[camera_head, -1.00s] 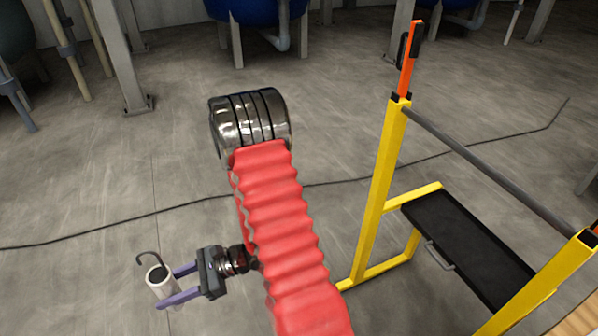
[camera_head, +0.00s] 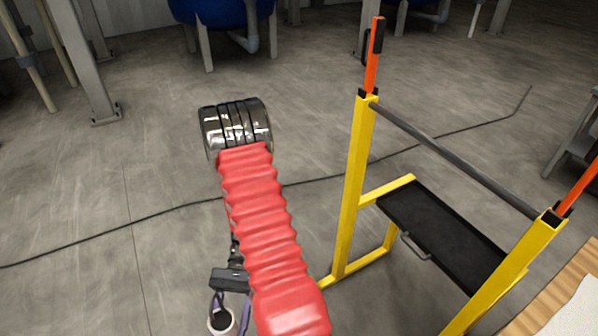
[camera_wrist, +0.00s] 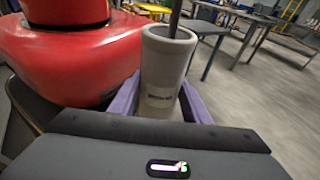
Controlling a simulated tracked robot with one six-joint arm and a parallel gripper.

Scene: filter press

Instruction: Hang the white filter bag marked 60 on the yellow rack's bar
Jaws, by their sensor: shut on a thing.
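The white filter bag (camera_head: 222,321) is a pale cylinder with a dark open top. It also shows upright in the wrist view (camera_wrist: 163,75), with a dark rod rising from its mouth and a small mark too blurred to read. My gripper (camera_head: 228,308) has purple fingers and is shut on the bag, at the bottom left of the head view. Part of it is hidden by my red-sleeved arm. The yellow rack (camera_head: 352,190) stands to the right, apart from the gripper. Its grey bar (camera_head: 455,160) runs between two posts, with nothing hanging on it.
Orange uprights (camera_head: 374,60) top the rack's posts. A black tray (camera_head: 440,228) with a handle sits low in the rack. A dark cable (camera_head: 160,213) crosses the floor. A wooden surface (camera_head: 560,300) is at the lower right. A blue tank (camera_head: 225,10) stands behind.

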